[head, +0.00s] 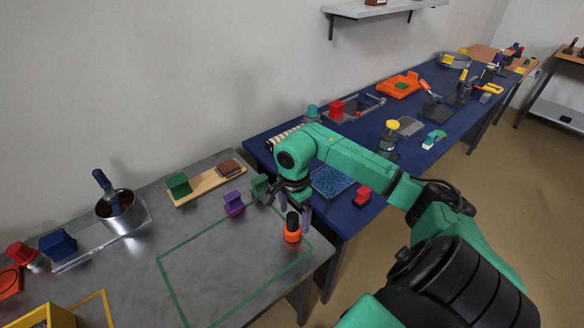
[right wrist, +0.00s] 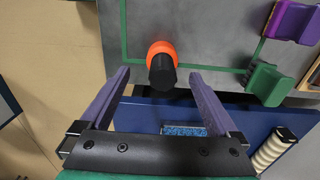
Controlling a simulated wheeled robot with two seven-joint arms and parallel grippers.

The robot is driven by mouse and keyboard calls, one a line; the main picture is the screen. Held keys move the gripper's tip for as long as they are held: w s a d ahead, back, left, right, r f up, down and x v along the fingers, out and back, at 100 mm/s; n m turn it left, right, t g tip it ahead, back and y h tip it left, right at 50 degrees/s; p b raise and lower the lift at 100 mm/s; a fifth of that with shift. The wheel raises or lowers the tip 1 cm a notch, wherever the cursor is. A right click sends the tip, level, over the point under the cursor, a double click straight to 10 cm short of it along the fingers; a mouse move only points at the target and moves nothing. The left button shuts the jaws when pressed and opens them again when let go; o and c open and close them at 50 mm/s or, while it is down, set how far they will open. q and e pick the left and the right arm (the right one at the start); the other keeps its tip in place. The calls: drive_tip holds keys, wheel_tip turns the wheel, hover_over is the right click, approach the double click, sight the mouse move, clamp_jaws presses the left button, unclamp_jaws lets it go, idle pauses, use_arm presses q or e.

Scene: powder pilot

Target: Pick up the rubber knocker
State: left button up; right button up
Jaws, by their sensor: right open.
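An orange piece with a black upright grip (head: 292,234), which I take to be the rubber knocker, stands on the grey table near its right edge. In the right wrist view the knocker (right wrist: 161,62) shows its black end toward the camera, between and just beyond the fingertips. My right gripper (head: 293,206) is over the table by the knocker's black grip. In the right wrist view the right gripper (right wrist: 160,80) is open, one purple finger on each side, with no clear contact. My left gripper is not in view.
A purple block (head: 233,204) and a green block (head: 260,185) stand left of my right gripper. A wooden board (head: 208,184) lies behind them. A green outline (head: 190,306) marks clear tabletop. A blue table (head: 352,222) adjoins on the right.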

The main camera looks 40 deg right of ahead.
drive_tip(key=f+p, duration=0.1)
drive_tip(key=f, duration=0.1)
drive_tip(key=f+p, duration=0.1)
drive_tip(key=f, duration=0.2)
drive_tip(key=shift+w+a+f, duration=0.15)
drive_tip(key=shift+a+f, duration=0.05)
drive_tip(key=shift+d+f, duration=0.1)
drive_tip(key=shift+f, duration=0.35)
drive_tip(key=c, duration=1.5)
drive_tip(key=shift+o, duration=0.2)
drive_tip(key=shift+r, duration=0.15)
wheel_tip(320, 180, up, 12)
drive_tip(key=b, duration=0.2)
drive_tip(key=shift+w+b, duration=0.1)
drive_tip(key=shift+b, duration=0.25)
wheel_tip(320, 180, up, 8)
hover_over(293, 228)
drive_tip(key=w+d, duration=0.1)
drive_tip(key=shift+w+p, duration=0.15)
drive_tip(key=shift+p, duration=0.3)
